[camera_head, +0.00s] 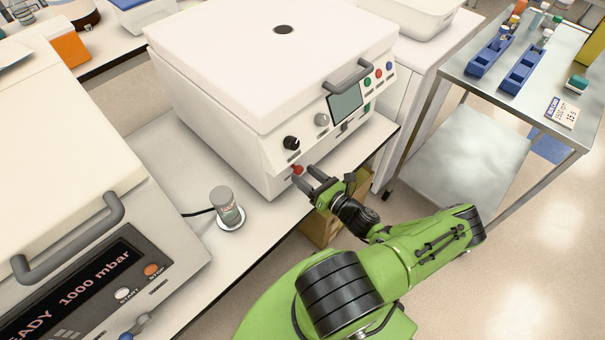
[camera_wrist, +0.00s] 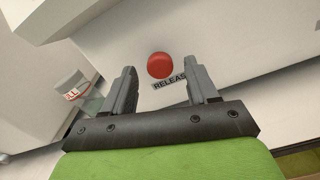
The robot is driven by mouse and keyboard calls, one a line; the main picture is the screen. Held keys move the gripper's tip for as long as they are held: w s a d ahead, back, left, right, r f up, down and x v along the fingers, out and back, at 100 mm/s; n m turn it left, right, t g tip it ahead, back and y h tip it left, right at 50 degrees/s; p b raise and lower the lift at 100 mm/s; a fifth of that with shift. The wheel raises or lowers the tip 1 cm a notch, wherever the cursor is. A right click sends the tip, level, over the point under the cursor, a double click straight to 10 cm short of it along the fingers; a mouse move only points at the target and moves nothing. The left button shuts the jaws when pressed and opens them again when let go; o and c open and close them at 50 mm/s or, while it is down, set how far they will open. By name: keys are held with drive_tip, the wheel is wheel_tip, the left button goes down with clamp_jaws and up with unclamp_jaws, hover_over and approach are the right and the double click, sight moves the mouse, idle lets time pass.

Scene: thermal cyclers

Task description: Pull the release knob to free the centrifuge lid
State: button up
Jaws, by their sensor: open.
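The centrifuge (camera_head: 260,80) is a white box with a closed lid (camera_head: 275,50) that has a grey handle (camera_head: 348,77). The red release knob (camera_head: 297,169) sits low on its front panel. In the wrist view the red knob (camera_wrist: 160,65) shows round above a label reading "RELEAS", its end hidden by a finger. My gripper (camera_head: 316,178) is open in front of the panel, just right of the knob in the head view. In the wrist view my gripper (camera_wrist: 162,85) has its fingers apart, with the knob appearing between them near the tips. I see no contact with the knob.
A small jar (camera_head: 226,208) stands on the bench left of the knob; it also shows in the wrist view (camera_wrist: 72,88). A second machine (camera_head: 70,190) with a display fills the left. A metal cart (camera_head: 560,80) with blue racks stands right. The floor there is open.

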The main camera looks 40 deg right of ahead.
drive_tip(key=shift+w, duration=1)
clamp_jaws()
